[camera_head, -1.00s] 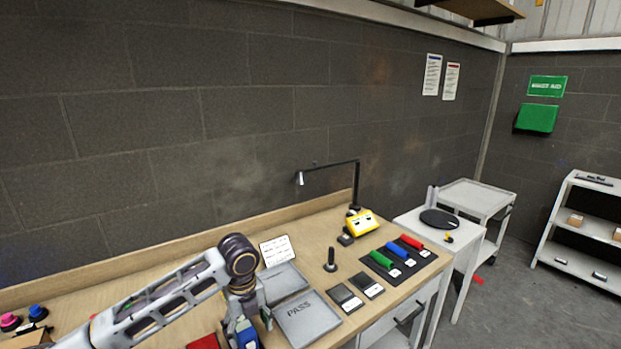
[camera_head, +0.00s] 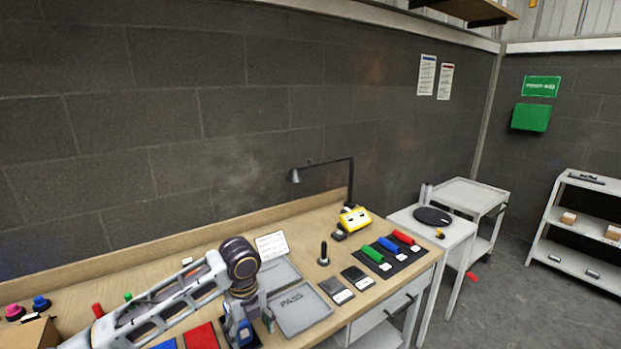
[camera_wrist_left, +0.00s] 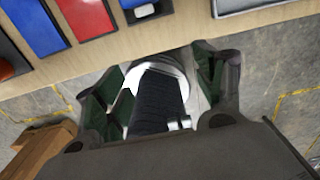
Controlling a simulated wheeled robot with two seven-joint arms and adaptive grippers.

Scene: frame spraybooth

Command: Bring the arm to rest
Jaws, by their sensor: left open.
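My left arm comes in from the lower left in the head view, and its gripper (camera_head: 246,338) hangs down at the bottom, by the bench's front, left of the grey PASS tray (camera_head: 303,311). In the left wrist view the gripper (camera_wrist_left: 158,82) has its two fingers wide apart, with nothing held. It points past the bench edge, and floor shows below it. A dark cylinder with a white collar shows between and beyond the fingers; I cannot tell how far off it is. My right gripper is not in view.
Red pad (camera_head: 202,337) and blue pad (camera_wrist_left: 35,25) lie left of the gripper on the bench. A brown box (camera_head: 30,334) sits lower left.

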